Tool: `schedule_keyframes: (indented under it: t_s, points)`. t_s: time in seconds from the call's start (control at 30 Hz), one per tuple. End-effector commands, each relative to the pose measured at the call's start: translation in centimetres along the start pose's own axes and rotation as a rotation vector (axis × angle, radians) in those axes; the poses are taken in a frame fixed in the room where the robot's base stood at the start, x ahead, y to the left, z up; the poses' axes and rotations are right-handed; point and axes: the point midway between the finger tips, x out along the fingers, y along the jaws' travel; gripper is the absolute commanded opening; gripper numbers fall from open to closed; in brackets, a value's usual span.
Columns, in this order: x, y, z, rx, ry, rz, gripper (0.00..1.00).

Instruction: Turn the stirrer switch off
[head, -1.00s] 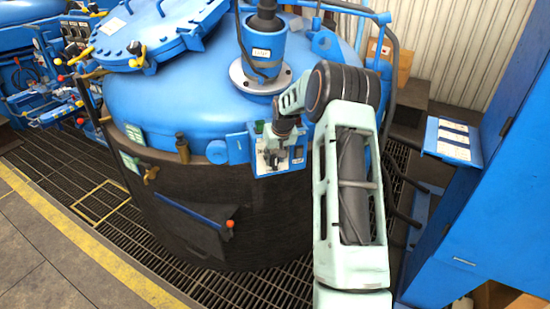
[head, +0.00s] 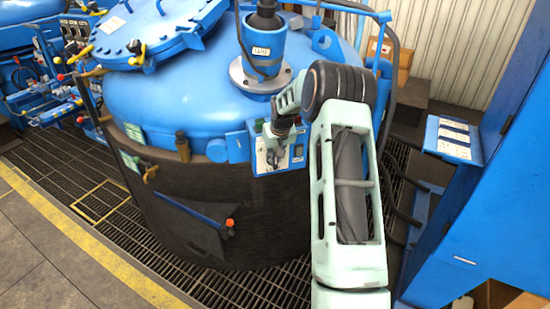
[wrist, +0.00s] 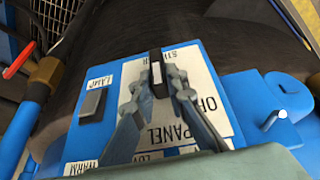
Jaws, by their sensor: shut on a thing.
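The stirrer switch (wrist: 157,72) is a small dark lever with a pale face on the white plate of the control panel (wrist: 225,88). The label above it in the wrist view reads as stirrer, upside down. An OFF label, partly cut off from sight, lies to its right. My gripper (wrist: 158,88) has its two fingertips closed around the lever. In the head view my gripper (head: 274,153) is at the front of the panel (head: 297,157), which is mounted on the furnace side; the switch is hidden there by the gripper.
A lamp switch (wrist: 93,103) sits left of the gripper on the panel. The blue furnace lid (head: 170,90) rises behind the panel. A blue handle bar (head: 188,212) sticks out below left. A blue cabinet (head: 490,200) stands at the right, with grating floor around.

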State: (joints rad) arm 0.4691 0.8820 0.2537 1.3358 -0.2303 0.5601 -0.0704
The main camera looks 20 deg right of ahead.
Motion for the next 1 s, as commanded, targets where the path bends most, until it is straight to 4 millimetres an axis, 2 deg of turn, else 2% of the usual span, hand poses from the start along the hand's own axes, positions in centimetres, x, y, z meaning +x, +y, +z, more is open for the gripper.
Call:
schedule_keyframes:
  t_s: [0.27,1.0]
  points:
    - [0.5,-0.6,0.1,-0.052,0.001,0.111,0.0]
    - [1.1,-1.9,0.4,-0.247,0.001,0.592,0.0]
